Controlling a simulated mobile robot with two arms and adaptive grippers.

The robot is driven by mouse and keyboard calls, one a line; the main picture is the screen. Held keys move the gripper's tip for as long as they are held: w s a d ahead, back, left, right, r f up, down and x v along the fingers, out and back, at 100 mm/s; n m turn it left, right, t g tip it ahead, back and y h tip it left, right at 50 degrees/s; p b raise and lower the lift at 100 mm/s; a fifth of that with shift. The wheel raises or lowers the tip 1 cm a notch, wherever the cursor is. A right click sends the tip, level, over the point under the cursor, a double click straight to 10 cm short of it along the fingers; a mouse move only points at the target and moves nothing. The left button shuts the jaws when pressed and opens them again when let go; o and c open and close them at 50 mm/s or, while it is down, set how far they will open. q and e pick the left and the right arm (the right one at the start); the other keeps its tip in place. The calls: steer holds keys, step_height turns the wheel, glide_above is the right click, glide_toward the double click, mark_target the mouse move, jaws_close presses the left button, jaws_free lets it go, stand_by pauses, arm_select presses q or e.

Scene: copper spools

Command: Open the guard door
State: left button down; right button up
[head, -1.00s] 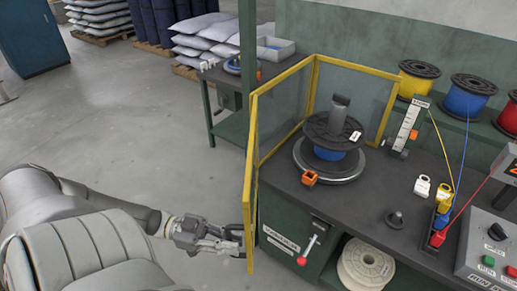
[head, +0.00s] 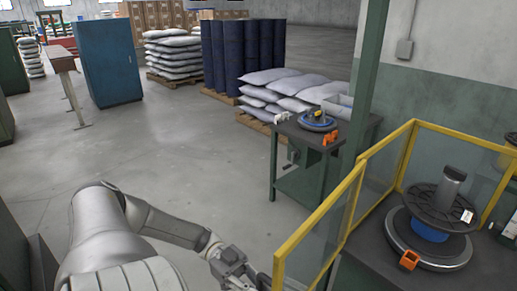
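The guard door (head: 312,243) is a clear panel in a yellow frame at the lower right of the head view. It stands swung out from the bench, roughly in line with the guard's side panel (head: 383,175), and its lower part is cut off. My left gripper (head: 243,275) is at the bottom edge, just left of the door's outer upright. Its fingertips are partly cut off, so I cannot tell its opening or whether it touches the frame. My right gripper is out of view.
Inside the guard, a dark spool (head: 440,208) sits on a round turntable (head: 425,247). A green side table (head: 305,190) and a green post (head: 378,80) stand behind the door. Sacks (head: 290,90) and a blue cabinet (head: 108,62) are farther back. Floor to the left is clear.

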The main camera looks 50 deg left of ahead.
arm_select(q)
steer(key=shift+s+f, duration=0.1)
steer(key=c, duration=1.5)
jaws_free()
steer(key=shift+o, duration=0.2)
steer(key=s+a, duration=0.2)
steer(key=a, duration=1)
steer(key=shift+w+d, duration=0.1)
